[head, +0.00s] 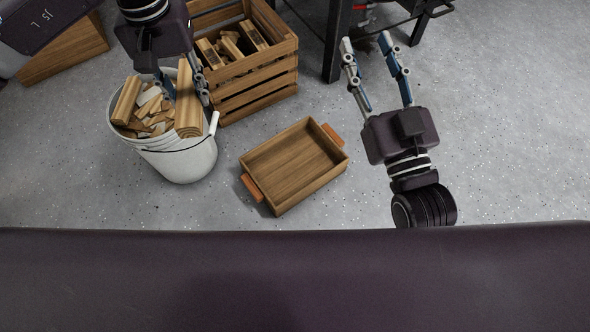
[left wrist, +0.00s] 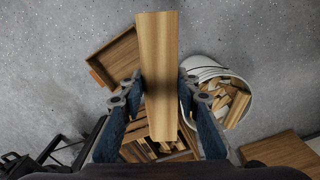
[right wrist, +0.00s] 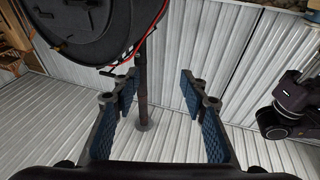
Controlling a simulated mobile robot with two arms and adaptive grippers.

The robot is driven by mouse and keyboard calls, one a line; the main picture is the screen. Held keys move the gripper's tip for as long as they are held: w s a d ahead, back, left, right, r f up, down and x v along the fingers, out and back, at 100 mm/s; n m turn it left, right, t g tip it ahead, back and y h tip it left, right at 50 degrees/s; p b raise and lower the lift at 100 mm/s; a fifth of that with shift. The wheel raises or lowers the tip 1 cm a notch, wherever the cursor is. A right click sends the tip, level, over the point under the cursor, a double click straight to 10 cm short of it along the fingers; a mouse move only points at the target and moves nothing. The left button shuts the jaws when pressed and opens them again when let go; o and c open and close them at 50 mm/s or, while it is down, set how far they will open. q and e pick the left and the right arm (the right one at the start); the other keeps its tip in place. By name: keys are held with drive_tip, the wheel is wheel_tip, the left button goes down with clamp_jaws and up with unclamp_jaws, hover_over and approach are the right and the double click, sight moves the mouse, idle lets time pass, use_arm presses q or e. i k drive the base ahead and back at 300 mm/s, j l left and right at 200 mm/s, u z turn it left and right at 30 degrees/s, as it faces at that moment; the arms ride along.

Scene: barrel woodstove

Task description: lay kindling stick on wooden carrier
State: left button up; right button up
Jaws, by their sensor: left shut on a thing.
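My left gripper (head: 185,88) is shut on a kindling stick (head: 189,108), held above the white bucket (head: 185,160). In the left wrist view the stick (left wrist: 158,50) is a long pale-brown piece between the two fingers (left wrist: 160,82). The wooden carrier (head: 293,168) is a shallow, empty tray with orange handles on the floor, to the right of the bucket. The carrier also shows in the left wrist view (left wrist: 115,58), partly hidden behind the stick. My right gripper (head: 367,42) is open and empty, beyond the carrier to the right; its spread fingers show in the right wrist view (right wrist: 160,80).
The bucket holds several loose kindling pieces (head: 145,108). A slatted crate (head: 258,88) with wood pieces stands behind it. Dark stove legs (head: 337,45) rise at the back. A wooden box (head: 65,50) is at the far left. The floor around the carrier is clear.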

sight(288, 159)
drive_tip(key=i+j, duration=0.15)
drive_tip(key=j, duration=0.15)
drive_tip(key=i+j+z, duration=0.1)
drive_tip(key=i+j, duration=0.25)
drive_tip(key=j, duration=0.2)
drive_tip(key=z, duration=1.75)
